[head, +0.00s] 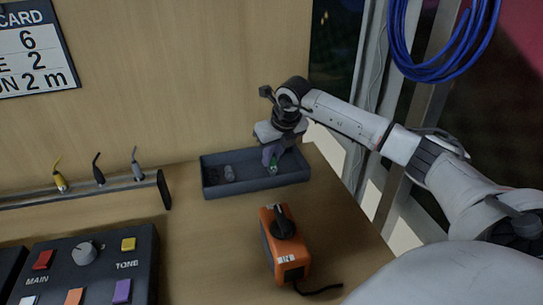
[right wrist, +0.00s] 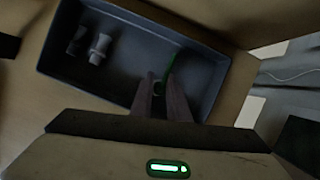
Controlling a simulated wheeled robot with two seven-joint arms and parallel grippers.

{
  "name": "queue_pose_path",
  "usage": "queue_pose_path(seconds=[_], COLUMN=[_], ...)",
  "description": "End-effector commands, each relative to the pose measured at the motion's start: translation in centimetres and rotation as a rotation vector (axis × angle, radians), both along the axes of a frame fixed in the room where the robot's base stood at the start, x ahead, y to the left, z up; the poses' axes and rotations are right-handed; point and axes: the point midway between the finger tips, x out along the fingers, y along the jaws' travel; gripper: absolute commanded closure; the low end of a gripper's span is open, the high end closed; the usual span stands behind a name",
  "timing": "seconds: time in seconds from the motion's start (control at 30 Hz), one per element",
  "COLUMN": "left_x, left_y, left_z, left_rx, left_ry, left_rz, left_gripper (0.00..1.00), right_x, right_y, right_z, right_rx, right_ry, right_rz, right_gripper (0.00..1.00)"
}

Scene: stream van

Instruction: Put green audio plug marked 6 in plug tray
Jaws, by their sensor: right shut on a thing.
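The plug tray (head: 215,190) is a dark grey-blue open box against the back wall, and its wall also shows in the right wrist view (right wrist: 60,38). My right gripper (head: 271,160) reaches over the right part of the tray, fingers pointing down. It is shut on a green plug (head: 273,168), which also shows between the fingertips in the right wrist view (right wrist: 158,87), with a green cable trailing up. The number on the plug cannot be read. The plug is over or inside the tray; whether it touches the floor is unclear. My left gripper is not seen.
Two plugs lie in the tray's left part, a grey one (right wrist: 98,48) and a dark one (right wrist: 75,42). A rail (head: 120,184) at left holds yellow, black and grey plugs. An orange box (head: 288,252) stands in front of the tray. A control panel (head: 100,262) sits front left.

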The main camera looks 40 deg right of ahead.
Motion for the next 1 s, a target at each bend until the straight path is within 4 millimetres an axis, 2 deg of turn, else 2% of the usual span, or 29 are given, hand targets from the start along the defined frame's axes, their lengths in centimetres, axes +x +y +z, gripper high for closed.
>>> queue_pose_path(seconds=[0.27, 0.3, 0.37, 0.4, 0.77, 0.87, 1.0], left_x=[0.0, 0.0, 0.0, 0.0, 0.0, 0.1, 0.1], left_y=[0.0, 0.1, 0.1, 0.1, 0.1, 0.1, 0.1], left_z=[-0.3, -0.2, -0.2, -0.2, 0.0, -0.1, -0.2], left_rx=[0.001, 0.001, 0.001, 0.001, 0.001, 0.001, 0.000], left_ry=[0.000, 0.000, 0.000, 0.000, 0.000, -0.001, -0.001], left_rz=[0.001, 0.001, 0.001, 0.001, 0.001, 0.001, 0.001], left_gripper=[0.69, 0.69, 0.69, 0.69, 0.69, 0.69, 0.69], right_x=[0.0, 0.0, 0.0, 0.0, -0.1, -0.5, -1.6], right_y=[0.0, 0.0, 0.0, 0.0, 0.0, 0.2, 0.4], right_z=[-0.3, -0.1, -0.1, -0.1, 0.5, 1.7, 4.5], right_rx=[0.000, 0.000, 0.000, 0.000, 0.000, 0.000, -0.001], right_ry=[-0.001, -0.001, -0.001, -0.001, -0.002, -0.004, -0.007], right_rz=[0.001, 0.001, 0.001, 0.001, 0.001, 0.003, 0.001], right_gripper=[1.00, 0.78, 0.68, 0.66, 0.66, 0.66, 0.66])
